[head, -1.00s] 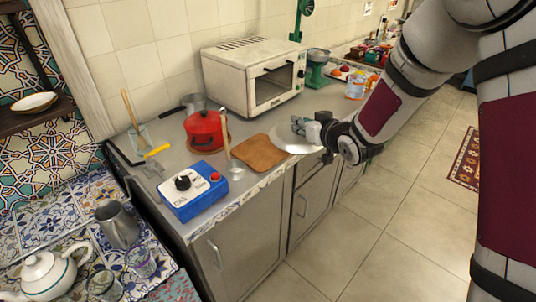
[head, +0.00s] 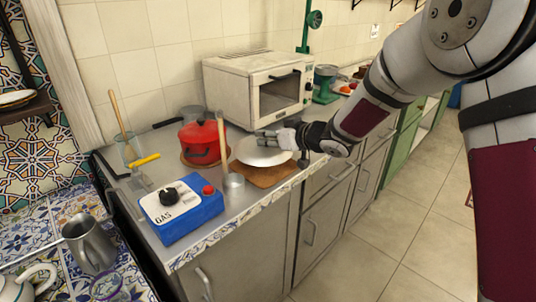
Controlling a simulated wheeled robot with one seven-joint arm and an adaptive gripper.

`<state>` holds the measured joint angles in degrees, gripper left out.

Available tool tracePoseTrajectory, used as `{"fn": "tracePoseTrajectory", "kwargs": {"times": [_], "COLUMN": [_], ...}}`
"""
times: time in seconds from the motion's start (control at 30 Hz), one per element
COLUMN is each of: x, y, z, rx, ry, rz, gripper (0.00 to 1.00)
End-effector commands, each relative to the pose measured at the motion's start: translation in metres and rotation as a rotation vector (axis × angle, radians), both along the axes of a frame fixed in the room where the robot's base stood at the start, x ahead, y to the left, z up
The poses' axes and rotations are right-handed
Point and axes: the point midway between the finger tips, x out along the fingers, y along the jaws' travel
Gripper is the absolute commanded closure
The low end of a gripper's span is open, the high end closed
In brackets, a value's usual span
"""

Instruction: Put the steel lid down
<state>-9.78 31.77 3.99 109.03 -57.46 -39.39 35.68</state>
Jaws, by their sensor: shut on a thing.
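The steel lid (head: 262,155), a wide shiny disc, is above the brown board (head: 270,176) on the counter and hides its back part. I cannot tell whether the lid touches the board. My gripper (head: 268,140) is shut on the lid from above, at its middle. The lid's knob is hidden by the fingers. The lid looks about level.
A red pot (head: 201,142) stands just left of the lid. A white toaster oven (head: 250,85) is behind. A blue gas box (head: 181,212) sits at the counter's front left.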

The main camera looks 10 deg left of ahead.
Motion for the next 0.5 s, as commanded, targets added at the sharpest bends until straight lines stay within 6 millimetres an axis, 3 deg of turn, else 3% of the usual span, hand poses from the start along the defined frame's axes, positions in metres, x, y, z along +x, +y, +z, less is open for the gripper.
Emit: {"fn": "tracePoseTrajectory", "kwargs": {"times": [0.4, 0.5], "x": [0.0, 0.0], "y": [0.0, 0.0], "z": [-0.043, -0.044], "rx": [0.001, 0.002], "ry": [0.001, -0.002], "rz": [0.0, -0.001], "gripper": [1.0, 1.0]}}
